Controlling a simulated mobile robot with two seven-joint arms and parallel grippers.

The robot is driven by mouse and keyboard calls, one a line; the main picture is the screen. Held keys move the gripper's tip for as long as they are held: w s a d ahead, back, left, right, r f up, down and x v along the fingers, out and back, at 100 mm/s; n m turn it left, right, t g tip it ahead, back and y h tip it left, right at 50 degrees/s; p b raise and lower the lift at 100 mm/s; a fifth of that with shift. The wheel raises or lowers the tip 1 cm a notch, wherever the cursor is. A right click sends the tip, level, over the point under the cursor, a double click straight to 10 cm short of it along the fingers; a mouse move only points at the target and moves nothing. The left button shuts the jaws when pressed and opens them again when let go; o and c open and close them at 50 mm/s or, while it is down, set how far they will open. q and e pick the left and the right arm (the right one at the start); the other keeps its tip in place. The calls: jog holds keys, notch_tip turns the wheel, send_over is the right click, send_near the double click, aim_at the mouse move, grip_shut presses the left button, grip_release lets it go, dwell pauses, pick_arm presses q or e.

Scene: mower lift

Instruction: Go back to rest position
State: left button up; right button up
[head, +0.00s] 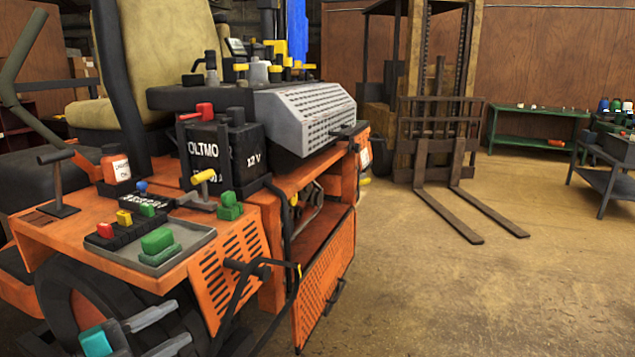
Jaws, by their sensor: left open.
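My left gripper (181,324) shows at the bottom left, with two grey fingers and a teal part behind them. Its fingers are apart with nothing between them. It is in front of the dark wheel of the orange mower (235,260), below the mower's side deck. I cannot tell whether it touches the wheel. My right gripper is out of view.
The mower carries a grey tray with a green block (157,241), a black 12 V battery (222,150) and an orange bottle (115,164). Black levers (245,270) stick out at its side. A forklift (432,130) and green table (540,123) stand behind.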

pick_arm(q)
jog(key=s+a+f+n+g+y, duration=0.1)
jog(key=s+a+f+n+y, duration=0.3)
jog(key=f, duration=0.3)
jog(key=s+a+f+n+g+y, duration=0.2)
jog(key=s+a+f+n+y, duration=0.15)
jog(key=s+f, duration=0.35)
jog(key=s+a+f+n+g+y, duration=0.1)
jog(key=s+a+f+n+y, duration=0.25)
jog(key=f, duration=0.45)
jog(key=s+d+f+n+t+h, duration=0.1)
jog(key=d+n, duration=0.6)
jog(key=d, duration=0.9)
jog(key=shift+s+d+f+n, duration=0.15)
jog(key=shift+s+f+n, duration=0.15)
jog(key=shift+f, duration=0.25)
